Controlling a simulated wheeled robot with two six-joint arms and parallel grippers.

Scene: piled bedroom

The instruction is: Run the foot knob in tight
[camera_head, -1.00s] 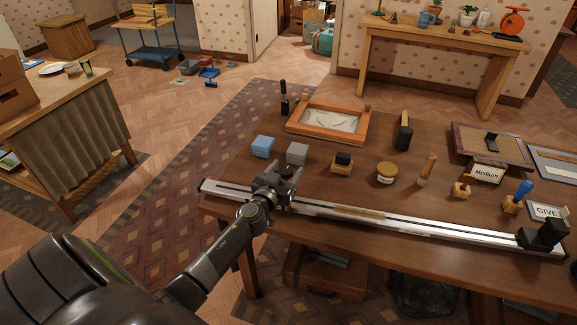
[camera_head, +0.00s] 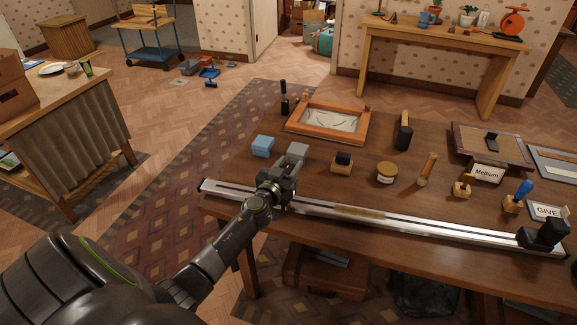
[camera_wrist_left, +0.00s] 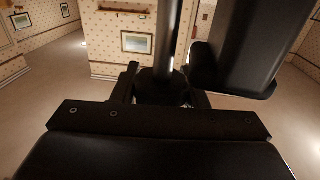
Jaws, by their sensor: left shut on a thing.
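A long silver rail (camera_head: 440,230) lies along the front of the table, with a black block (camera_head: 545,233) on its right end. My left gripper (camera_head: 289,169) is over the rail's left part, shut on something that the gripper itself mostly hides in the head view. In the left wrist view, a dark rounded piece (camera_wrist_left: 160,88), which looks like the foot knob, sits between the fingers of my left gripper (camera_wrist_left: 160,95). A dark upright shaft rises behind it. How tight the knob is cannot be told. My right gripper is not in view.
On the brown table (camera_head: 330,235) a blue box (camera_head: 262,146) and a grey box (camera_head: 297,150) stand just beyond the gripper. Several stamps, a round tin (camera_head: 387,174) and a wooden-framed tray (camera_head: 300,129) lie farther back. The table's front edge is close to the rail.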

